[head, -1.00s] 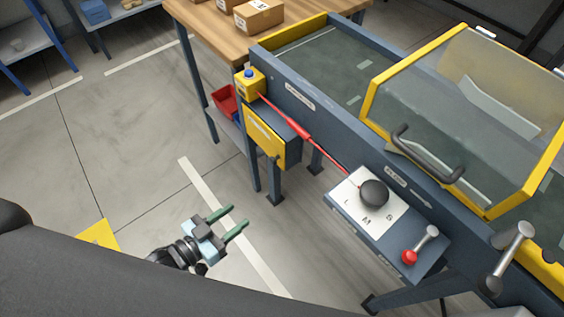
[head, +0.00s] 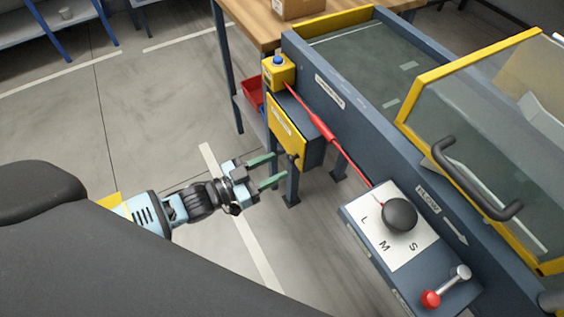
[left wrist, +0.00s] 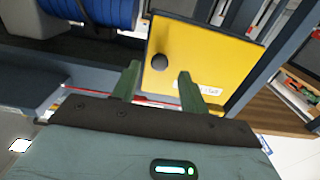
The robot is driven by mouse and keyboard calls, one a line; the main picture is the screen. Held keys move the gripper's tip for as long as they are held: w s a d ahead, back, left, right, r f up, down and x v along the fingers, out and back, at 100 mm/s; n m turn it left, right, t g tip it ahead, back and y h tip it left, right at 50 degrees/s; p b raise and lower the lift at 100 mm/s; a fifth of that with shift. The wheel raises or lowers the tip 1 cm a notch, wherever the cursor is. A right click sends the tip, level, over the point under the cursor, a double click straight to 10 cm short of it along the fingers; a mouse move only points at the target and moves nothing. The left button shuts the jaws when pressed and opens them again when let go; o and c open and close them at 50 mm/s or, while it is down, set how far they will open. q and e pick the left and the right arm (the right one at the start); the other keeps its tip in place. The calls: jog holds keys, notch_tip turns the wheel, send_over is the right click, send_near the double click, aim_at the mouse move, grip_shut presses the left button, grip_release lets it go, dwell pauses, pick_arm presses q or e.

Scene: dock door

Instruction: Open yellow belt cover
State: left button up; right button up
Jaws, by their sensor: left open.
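The yellow cover (head: 285,128) is a flat panel with a dark round knob (head: 292,160), on the side of a blue-grey box below the conveyor. It looks closed in the head view. In the left wrist view the yellow panel (left wrist: 205,60) fills the upper middle, with the knob (left wrist: 160,62) and a white label too small to read. My left gripper (head: 281,165) is open and empty, its green fingers pointing at the panel. In the left wrist view the knob appears between the fingertips (left wrist: 159,71); contact cannot be told. My right gripper is not in view.
A yellow-framed clear guard (head: 425,75) with a grey handle (head: 470,185) stands over the belt. A yellow box with a blue button (head: 278,72) sits above the panel. A lever console (head: 400,245) is at lower right. A red bin (head: 251,92) is behind. Floor left is clear.

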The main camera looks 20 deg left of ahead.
pick_arm(q)
jog(key=shift+x, duration=1.55)
grip_shut()
